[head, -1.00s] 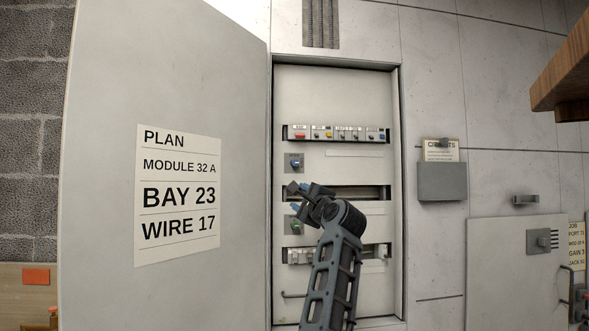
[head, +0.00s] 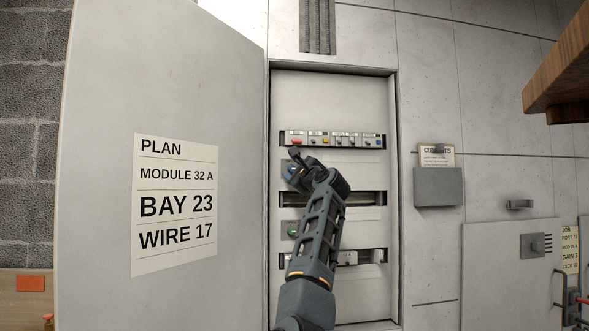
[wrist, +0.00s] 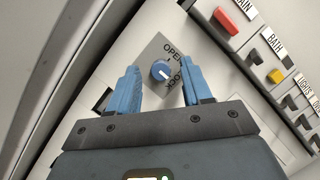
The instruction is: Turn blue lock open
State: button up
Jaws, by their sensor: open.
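The blue lock (wrist: 161,71) is a round blue knob with a white pointer line, on a grey plate (wrist: 152,52) lettered OPEN and LOCK. In the wrist view it sits between the blue fingertips of my gripper (wrist: 160,88). The jaws are open, one finger on each side, with a gap to the knob on both sides. I cannot tell how deep the fingers reach. The pointer's exact setting is hard to tell. In the head view my gripper (head: 294,167) covers the lock at the cabinet's upper left.
A row of breakers with red and yellow switches (head: 333,140) runs just above the lock. A green knob (head: 292,231) is below it. The open cabinet door (head: 170,90) stands at left with a plan sheet (head: 176,205). A wooden shelf (head: 560,75) juts in at right.

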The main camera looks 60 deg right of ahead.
jog(key=shift+w+d, duration=0.1)
jog(key=shift+w, duration=0.05)
grip_shut()
dwell(0.4)
